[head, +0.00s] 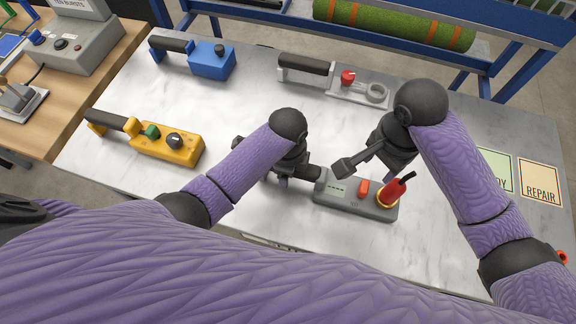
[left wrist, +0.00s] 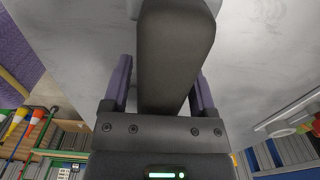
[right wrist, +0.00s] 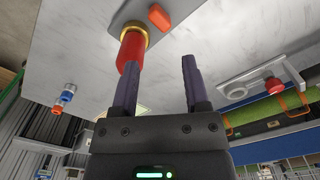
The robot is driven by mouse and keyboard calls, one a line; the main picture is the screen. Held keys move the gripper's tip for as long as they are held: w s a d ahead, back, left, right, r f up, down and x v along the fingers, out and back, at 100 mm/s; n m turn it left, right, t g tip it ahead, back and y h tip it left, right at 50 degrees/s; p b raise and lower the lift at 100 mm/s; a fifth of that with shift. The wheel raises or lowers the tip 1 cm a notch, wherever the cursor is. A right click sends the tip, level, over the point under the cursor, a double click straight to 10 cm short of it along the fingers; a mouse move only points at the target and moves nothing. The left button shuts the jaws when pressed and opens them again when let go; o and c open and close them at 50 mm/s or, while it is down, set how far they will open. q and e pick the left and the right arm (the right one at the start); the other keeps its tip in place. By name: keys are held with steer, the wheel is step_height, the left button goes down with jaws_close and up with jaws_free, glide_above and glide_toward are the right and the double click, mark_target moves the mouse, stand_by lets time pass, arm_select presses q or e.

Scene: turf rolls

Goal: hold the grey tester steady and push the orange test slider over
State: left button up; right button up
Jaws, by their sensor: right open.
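The grey tester (head: 341,200) lies on the table in front of me, with a black handle (head: 306,172), a small display, an orange slider (head: 364,187) and a red plug-like part (head: 389,193). My left gripper (head: 284,176) is at the handle. In the left wrist view the handle (left wrist: 175,55) lies between its fingers (left wrist: 160,90); whether they press on it cannot be told. My right gripper (head: 346,167) is open and empty above and behind the tester. The right wrist view shows the slider (right wrist: 159,17) and red part (right wrist: 130,52) beyond its fingers (right wrist: 160,75).
A yellow tester (head: 180,146), a blue tester (head: 210,60) and a pale tester (head: 352,88) lie on the table. A REPAIR card (head: 540,180) lies at the right. Grey equipment (head: 75,50) stands on a wooden bench at the left. A rack with turf (head: 395,25) is behind.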

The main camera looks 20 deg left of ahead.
arm_select(q)
jaws_close()
stand_by(0.9)
stand_by(0.5)
